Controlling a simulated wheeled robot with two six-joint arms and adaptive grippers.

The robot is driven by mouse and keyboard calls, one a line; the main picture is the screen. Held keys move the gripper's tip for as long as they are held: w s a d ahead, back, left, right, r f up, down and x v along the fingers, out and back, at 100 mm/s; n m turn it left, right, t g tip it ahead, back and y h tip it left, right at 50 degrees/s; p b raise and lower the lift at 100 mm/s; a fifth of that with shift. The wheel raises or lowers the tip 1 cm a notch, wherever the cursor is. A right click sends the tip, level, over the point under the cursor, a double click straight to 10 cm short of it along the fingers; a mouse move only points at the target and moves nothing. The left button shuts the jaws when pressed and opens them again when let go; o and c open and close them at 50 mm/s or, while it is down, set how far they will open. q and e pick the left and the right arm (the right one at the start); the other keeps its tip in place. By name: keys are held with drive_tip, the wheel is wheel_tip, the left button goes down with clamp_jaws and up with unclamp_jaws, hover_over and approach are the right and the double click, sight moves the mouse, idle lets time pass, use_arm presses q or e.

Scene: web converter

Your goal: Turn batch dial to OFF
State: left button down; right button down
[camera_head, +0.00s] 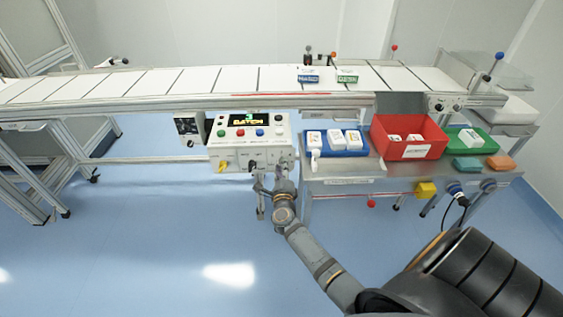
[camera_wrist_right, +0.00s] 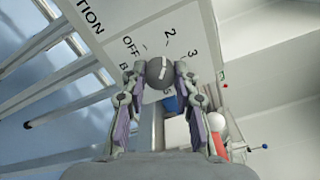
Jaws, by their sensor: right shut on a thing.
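The batch dial is a dark round knob (camera_wrist_right: 159,74) with a white mark, in the right wrist view. It sits on a white panel face (camera_wrist_right: 108,75) with printed labels OFF, 2 and 3 around it. The mark runs roughly up and down in that picture; I cannot tell exactly which label it points at. My right gripper (camera_wrist_right: 160,67) is shut on the knob, one fingertip on each side. In the head view my right gripper (camera_head: 270,182) is at the lower front of the white control box (camera_head: 226,153). My left gripper is not in view.
The control box carries a lit display (camera_head: 250,119), coloured buttons and a yellow switch (camera_head: 222,167). A conveyor (camera_head: 150,84) runs behind it. To the right, a metal table (camera_head: 340,186) bears a blue tray (camera_head: 345,153), a red bin (camera_head: 410,150) and a green tray (camera_head: 490,146).

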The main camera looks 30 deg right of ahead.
drive_tip(key=shift+n+p, duration=3.4)
drive_tip(key=shift+n, duration=1.6)
drive_tip(key=shift+f, duration=0.1)
drive_tip(key=c, duration=1)
unclamp_jaws()
drive_tip(key=v, duration=1.2)
drive_tip(key=shift+s, duration=0.1)
